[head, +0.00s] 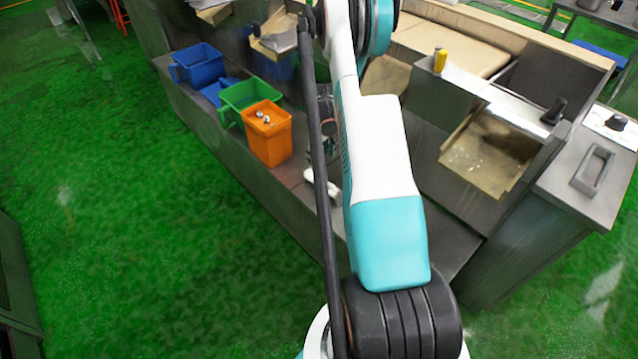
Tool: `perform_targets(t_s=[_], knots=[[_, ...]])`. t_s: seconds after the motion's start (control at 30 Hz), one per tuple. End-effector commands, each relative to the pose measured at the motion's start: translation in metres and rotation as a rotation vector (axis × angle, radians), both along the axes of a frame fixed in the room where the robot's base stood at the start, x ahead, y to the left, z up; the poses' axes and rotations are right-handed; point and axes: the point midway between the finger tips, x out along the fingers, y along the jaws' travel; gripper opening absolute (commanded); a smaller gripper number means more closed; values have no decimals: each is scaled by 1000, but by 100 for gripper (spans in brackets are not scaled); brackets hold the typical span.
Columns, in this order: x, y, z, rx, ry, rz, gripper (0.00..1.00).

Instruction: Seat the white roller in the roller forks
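A small white piece (322,182), possibly the white roller, shows on or just above the grey ledge, left of my arm. My arm and a dark bar cover part of it, so I cannot tell its full shape. A dark, rounded part that seems to be the end of my arm, with my gripper (325,145), shows above it between bar and arm. Its fingers cannot be made out, nor whether they touch the white piece. I cannot pick out the roller forks.
On the ledge left of my arm stand an orange bin (268,145) with small pieces inside, a green bin (238,97) and a blue bin (197,66). The grey machine (425,100) has open trays and a yellow knob (440,61). Green floor at left is clear.

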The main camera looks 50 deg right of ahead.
Motion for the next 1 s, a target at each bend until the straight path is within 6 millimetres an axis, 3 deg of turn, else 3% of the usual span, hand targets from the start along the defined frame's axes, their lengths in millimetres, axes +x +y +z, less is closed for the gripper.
perform_targets(t_s=[0.2,0.6,1.0], knots=[[-11,-10,-26,13,15,-20,55],[-10,-11,-94,13,14,-20,55],[-6,-11,-122,12,14,-20,55]])
